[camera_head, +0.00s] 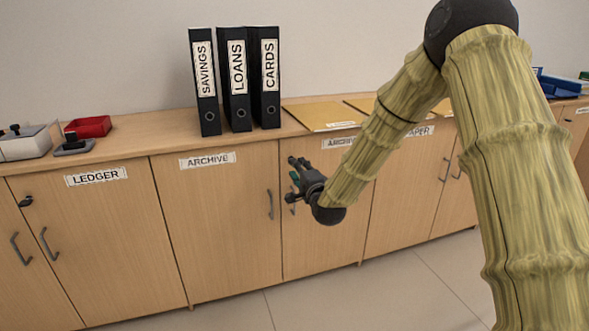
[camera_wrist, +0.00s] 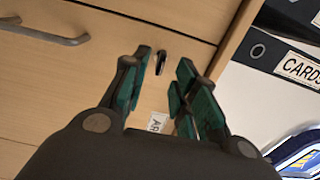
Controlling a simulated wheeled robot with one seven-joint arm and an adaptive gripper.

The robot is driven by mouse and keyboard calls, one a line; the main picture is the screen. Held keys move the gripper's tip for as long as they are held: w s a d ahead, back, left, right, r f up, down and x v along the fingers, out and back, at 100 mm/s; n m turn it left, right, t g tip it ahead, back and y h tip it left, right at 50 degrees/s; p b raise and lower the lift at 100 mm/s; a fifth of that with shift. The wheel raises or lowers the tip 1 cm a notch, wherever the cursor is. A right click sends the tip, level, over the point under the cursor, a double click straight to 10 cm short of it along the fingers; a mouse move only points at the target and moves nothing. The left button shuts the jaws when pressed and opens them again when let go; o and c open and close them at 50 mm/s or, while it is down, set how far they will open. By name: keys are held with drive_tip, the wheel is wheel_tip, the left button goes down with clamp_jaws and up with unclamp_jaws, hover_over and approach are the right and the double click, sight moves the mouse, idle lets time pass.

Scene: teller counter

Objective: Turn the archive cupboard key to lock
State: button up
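The archive cupboard (camera_head: 222,225) has two light wood doors with a handle each and ARCHIVE labels, the right label partly covered by my arm. My gripper (camera_head: 292,179) is in front of its right door, near the upper inner edge. In the wrist view my gripper (camera_wrist: 164,61) is open, with green pads on both sides of a small dark key (camera_wrist: 161,57) at the door's edge. The key shows between the fingertips with gaps on both sides; I cannot tell how deep it lies between them. In the head view the key is hidden by my gripper.
A LEDGER cupboard (camera_head: 105,240) with its own dark key (camera_head: 25,201) stands at the left. Black binders (camera_head: 236,112) and tan folders (camera_head: 325,112) are on the counter above. A red tray (camera_head: 88,126) sits further left. The floor (camera_head: 320,300) in front is clear.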

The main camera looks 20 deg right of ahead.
drive_tip(key=shift+w+b, duration=0.5)
drive_tip(key=shift+w, duration=1.55)
clamp_jaws()
